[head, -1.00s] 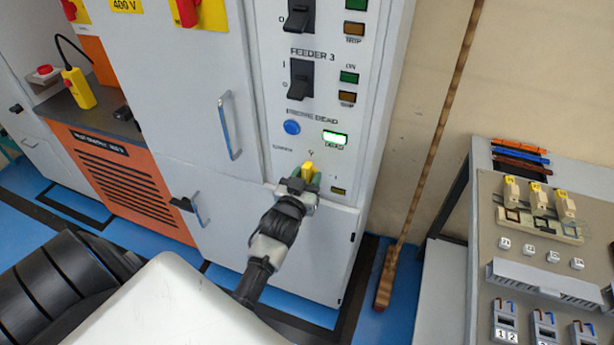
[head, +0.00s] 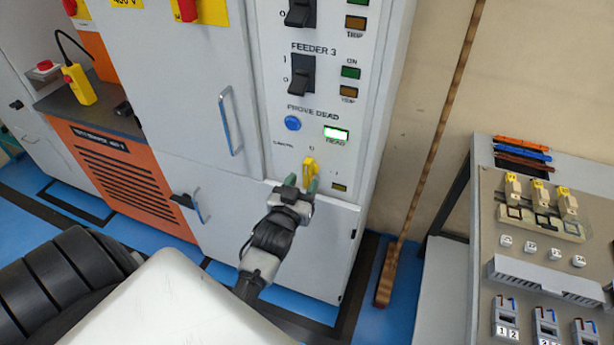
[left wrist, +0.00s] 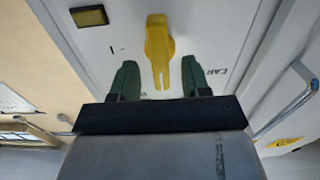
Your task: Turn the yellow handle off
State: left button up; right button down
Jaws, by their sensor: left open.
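The yellow handle (head: 310,168) sits low on the grey panel (head: 350,120), below the blue button and the lit green "DEAD" lamp. It stands roughly upright, slightly tilted, in the head view. In the left wrist view the handle (left wrist: 158,48) runs lengthwise down the picture, its narrow end between the fingertips. My left gripper (head: 303,184) is open, its two green fingers at the handle's lower end. In the left wrist view the left gripper (left wrist: 159,78) shows a clear gap on both sides of the handle. My right gripper is out of view.
A small amber lamp (head: 339,188) is right of the handle. A blue button (head: 292,123) and black feeder switches (head: 301,75) are above. A metal door handle (head: 230,122) stands out at left. A wooden pole (head: 430,155) leans at right, beside a bench with parts (head: 540,250).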

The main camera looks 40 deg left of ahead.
pick_arm(q)
jog(key=v, duration=0.7)
jog(key=shift+b, duration=0.35)
jog(key=s+d+f+m+g+h, duration=0.1)
jog(key=s+d+f+g, duration=0.2)
jog(key=f, duration=0.7)
jog(key=s+d+f+m+g+h, duration=0.1)
jog(key=s+d+f+g+h, duration=0.1)
jog(key=f, duration=0.8)
jog(key=s+d+f+m+g+h, duration=0.1)
jog(key=s+d+f+g, duration=0.2)
jog(key=f, duration=0.7)
jog(key=s+f+g, duration=0.2)
jog(key=s+f, duration=0.3)
jog(key=s, duration=0.4)
jog(key=s+f+m+g, duration=0.1)
jog(key=s+f+g, duration=0.2)
jog(key=s+f, duration=0.3)
jog(key=s+f+m+g, duration=0.1)
jog(key=s+f+g, duration=0.2)
jog(key=s, duration=0.9)
notch_tip(320, 180, down, 3)
jog(key=shift+a+r, duration=0.1)
jog(key=shift+a, duration=0.35)
